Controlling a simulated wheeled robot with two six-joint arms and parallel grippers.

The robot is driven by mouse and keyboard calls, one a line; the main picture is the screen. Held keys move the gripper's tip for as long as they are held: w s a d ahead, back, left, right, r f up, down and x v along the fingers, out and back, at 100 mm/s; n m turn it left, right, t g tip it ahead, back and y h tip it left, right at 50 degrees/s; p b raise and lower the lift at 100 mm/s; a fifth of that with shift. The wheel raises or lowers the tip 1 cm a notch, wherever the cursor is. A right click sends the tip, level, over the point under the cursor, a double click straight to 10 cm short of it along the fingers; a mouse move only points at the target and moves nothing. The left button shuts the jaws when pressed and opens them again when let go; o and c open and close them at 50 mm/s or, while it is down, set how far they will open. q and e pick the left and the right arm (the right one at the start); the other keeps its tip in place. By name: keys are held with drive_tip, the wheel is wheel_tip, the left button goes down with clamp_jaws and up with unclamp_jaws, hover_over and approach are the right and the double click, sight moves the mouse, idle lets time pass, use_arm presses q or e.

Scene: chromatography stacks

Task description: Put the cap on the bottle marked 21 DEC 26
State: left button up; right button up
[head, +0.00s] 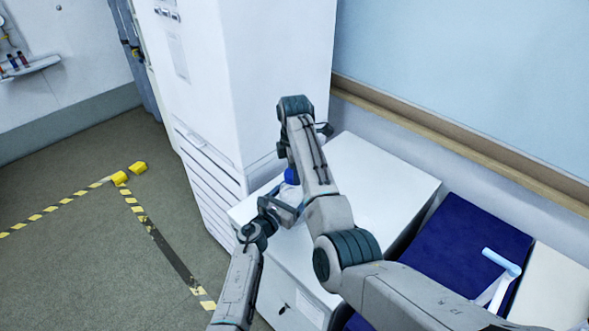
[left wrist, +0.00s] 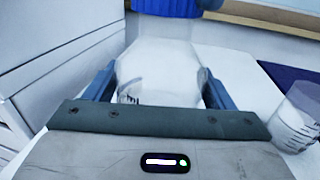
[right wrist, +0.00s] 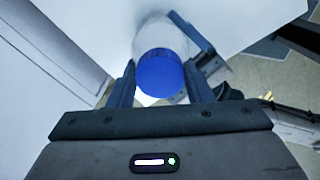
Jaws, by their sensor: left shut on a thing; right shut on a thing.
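A clear bottle (left wrist: 160,72) with dark graduation marks stands between the fingers of my left gripper (left wrist: 158,92), which is shut on its body. In the head view the left gripper (head: 284,208) is low over the white cabinet top. A blue cap (right wrist: 160,73) is between the fingers of my right gripper (right wrist: 162,82), which is shut on it. The cap is over the bottle's mouth end, and it also shows in the left wrist view (left wrist: 168,7). I cannot tell whether it is seated on the neck. No date is readable on the bottle.
A second clear, graduated bottle (left wrist: 297,118) stands to the right in the left wrist view. The white cabinet top (head: 375,180) has free room at right. A tall white stack (head: 245,80) rises at left. A dark blue surface (head: 465,250) lies beyond the cabinet.

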drive_tip(key=shift+f, duration=0.5)
